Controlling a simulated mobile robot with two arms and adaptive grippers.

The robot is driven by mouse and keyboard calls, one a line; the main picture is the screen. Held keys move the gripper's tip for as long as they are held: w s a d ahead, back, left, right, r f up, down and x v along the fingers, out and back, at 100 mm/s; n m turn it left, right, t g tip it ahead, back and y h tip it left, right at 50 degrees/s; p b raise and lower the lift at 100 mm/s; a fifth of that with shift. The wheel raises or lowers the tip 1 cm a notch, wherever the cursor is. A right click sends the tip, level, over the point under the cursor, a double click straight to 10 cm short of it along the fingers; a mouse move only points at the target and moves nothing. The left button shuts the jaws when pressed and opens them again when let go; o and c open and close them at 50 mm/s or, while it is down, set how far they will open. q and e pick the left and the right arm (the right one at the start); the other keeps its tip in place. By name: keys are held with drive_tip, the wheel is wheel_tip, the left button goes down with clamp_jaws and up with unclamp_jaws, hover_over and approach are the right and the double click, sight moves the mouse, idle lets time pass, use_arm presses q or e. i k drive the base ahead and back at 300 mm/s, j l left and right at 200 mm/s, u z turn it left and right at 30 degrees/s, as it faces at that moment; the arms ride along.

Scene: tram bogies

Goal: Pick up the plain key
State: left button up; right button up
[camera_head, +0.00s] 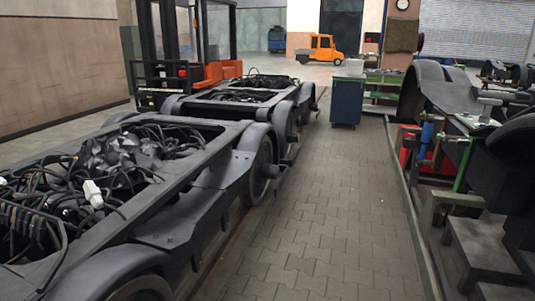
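I cannot make out a plain key anywhere in the head view. Neither of my grippers shows in this view. Small items on the far cart and on the bench at the right are too small to tell apart.
Dark tram bogies (205,185) with tangled cables fill the left side. A paved aisle (320,215) runs clear ahead. A dark blue cart (346,102) stands at its far end. Steps (478,245) and dark machinery line the right. A forklift (190,50) and an orange vehicle (320,50) stand farther back.

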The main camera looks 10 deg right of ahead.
sight(485, 118)
drive_tip(key=i+l+z, duration=0.1)
drive_tip(key=i+z, duration=0.2)
drive_tip(key=z, duration=0.15)
drive_tip(key=i+z, duration=0.25)
drive_tip(key=z, duration=0.25)
drive_tip(key=i+j+z, duration=0.15)
drive_tip(key=i+z, duration=0.15)
drive_tip(key=z, duration=0.15)
drive_tip(key=i+j+z, duration=0.2)
drive_tip(key=z, duration=0.3)
drive_tip(key=i+j, duration=0.15)
drive_tip(key=j, duration=0.15)
drive_tip(key=i+j, duration=0.2)
drive_tip(key=j, duration=0.15)
drive_tip(key=i+j+z, duration=0.1)
drive_tip(key=j, duration=0.2)
drive_tip(key=i+j, duration=0.4)
drive_tip(key=j, duration=0.25)
drive_tip(key=i+j+z, duration=0.2)
drive_tip(key=i+j, duration=0.2)
drive_tip(key=i, duration=0.2)
drive_tip(key=i+j+z, duration=0.15)
drive_tip(key=i+j, duration=0.35)
drive_tip(key=i, duration=0.1)
